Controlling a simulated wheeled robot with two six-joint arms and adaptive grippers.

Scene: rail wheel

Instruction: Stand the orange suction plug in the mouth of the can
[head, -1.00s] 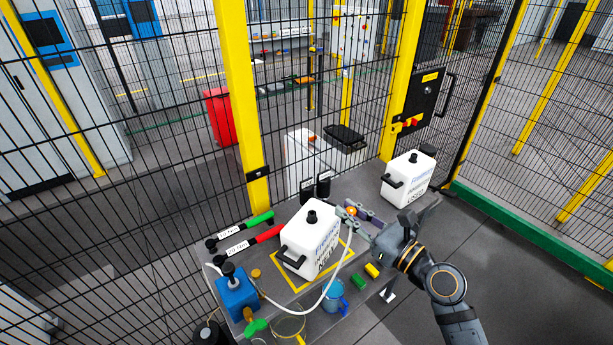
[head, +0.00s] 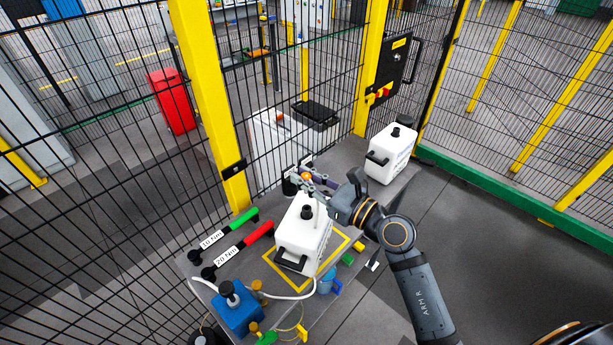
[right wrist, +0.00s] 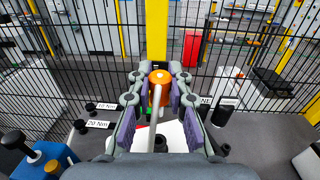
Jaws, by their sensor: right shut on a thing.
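The front white can (head: 290,238) stands in a yellow-outlined square on the table, with a black fitting (head: 307,212) on its top. My right gripper (head: 316,182) is above and just behind the can's top. It is shut on the orange suction plug (right wrist: 160,76), which shows between the fingertips in the right wrist view; only a small orange spot (head: 305,176) shows in the head view. A pale hose (right wrist: 155,112) runs down from the plug. The can's top (right wrist: 172,132) is partly hidden by the gripper in the right wrist view. My left gripper is not in view.
A second white can (head: 385,160) stands at the table's far right. Green (head: 232,226) and red (head: 258,234) torque wrenches lie left of the front can. A blue pump block (head: 237,309) is at the front left. Mesh fence borders the table behind.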

